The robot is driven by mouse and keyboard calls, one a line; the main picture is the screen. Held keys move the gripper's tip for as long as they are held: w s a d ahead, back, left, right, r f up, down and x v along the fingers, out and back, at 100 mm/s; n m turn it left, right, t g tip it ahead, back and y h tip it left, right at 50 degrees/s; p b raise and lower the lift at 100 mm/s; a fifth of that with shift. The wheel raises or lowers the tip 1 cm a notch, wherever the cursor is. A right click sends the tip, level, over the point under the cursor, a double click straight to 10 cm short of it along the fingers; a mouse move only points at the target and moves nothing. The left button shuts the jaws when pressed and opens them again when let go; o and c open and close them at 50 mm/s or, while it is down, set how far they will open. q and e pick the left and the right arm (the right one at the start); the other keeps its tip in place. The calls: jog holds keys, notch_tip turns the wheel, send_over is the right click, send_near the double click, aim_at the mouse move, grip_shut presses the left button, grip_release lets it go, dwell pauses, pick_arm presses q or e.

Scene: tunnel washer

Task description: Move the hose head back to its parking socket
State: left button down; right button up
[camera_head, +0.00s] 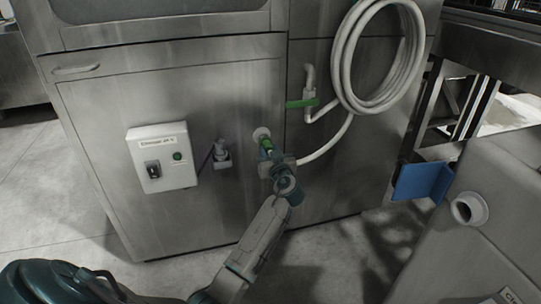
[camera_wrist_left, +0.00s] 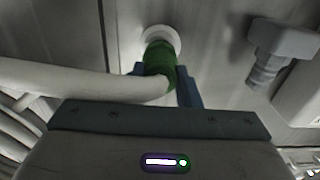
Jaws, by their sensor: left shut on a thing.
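The hose head (camera_head: 266,147) has a green collar and a white hose running off it. In the left wrist view, the hose head (camera_wrist_left: 159,66) points at a round white socket (camera_wrist_left: 161,38) on the steel washer panel, and its tip overlaps the socket's ring. I cannot tell how deep it sits. The socket (camera_head: 261,133) also shows in the head view, just above the hose head. My left gripper (camera_head: 271,160) is shut on the hose head; its blue-grey fingers are on either side of the green collar. My right gripper is not in view.
A grey fitting (camera_head: 220,153) sticks out left of the socket, beside a white switch box (camera_head: 161,157). A coiled white hose (camera_head: 342,60) hangs upper right, near a green valve handle (camera_head: 302,103). A grey tank with a round port (camera_head: 469,209) stands at right.

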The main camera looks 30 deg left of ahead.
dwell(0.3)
pick_arm(q)
jog(key=shift+w+a, duration=0.25)
dwell(0.4)
dwell(0.5)
jog(key=c, duration=1)
grip_release()
